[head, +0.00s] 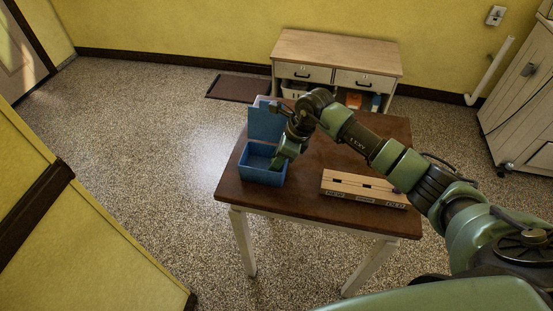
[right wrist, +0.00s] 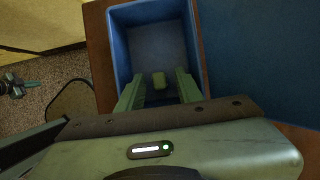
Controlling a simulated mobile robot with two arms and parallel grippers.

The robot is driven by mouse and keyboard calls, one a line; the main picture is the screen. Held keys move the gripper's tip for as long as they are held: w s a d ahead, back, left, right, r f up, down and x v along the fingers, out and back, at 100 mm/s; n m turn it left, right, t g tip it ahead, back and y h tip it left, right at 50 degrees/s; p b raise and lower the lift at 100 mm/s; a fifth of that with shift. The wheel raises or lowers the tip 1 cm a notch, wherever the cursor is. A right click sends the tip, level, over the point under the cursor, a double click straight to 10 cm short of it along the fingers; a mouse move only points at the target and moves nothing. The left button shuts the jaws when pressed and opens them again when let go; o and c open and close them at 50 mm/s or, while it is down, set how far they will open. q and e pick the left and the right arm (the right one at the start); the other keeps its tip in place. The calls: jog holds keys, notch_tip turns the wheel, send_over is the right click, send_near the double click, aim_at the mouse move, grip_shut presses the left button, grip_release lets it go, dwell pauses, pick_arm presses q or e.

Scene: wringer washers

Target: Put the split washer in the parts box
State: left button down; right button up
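The blue parts box (head: 248,172) stands at the left end of the brown table with its lid (head: 266,120) up. My right gripper (head: 280,161) reaches down at the box's right side. In the right wrist view my right gripper (right wrist: 158,92) has its two green fingers spread apart over the box's blue interior (right wrist: 155,40).
A pale wooden block (head: 350,184) with dark slots and labels lies at the table's front right, with a small dark purple thing (head: 397,190) at its right end. The brown table top (head: 310,170) is bare between box and block. A drawer cabinet (head: 335,60) stands behind.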

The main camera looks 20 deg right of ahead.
jog(key=shift+d+r+b, duration=0.25)
jog(key=shift+r+b, duration=0.1)
jog(key=shift+r, duration=0.2)
jog(key=b+v, duration=0.2)
jog(key=v, duration=0.9)
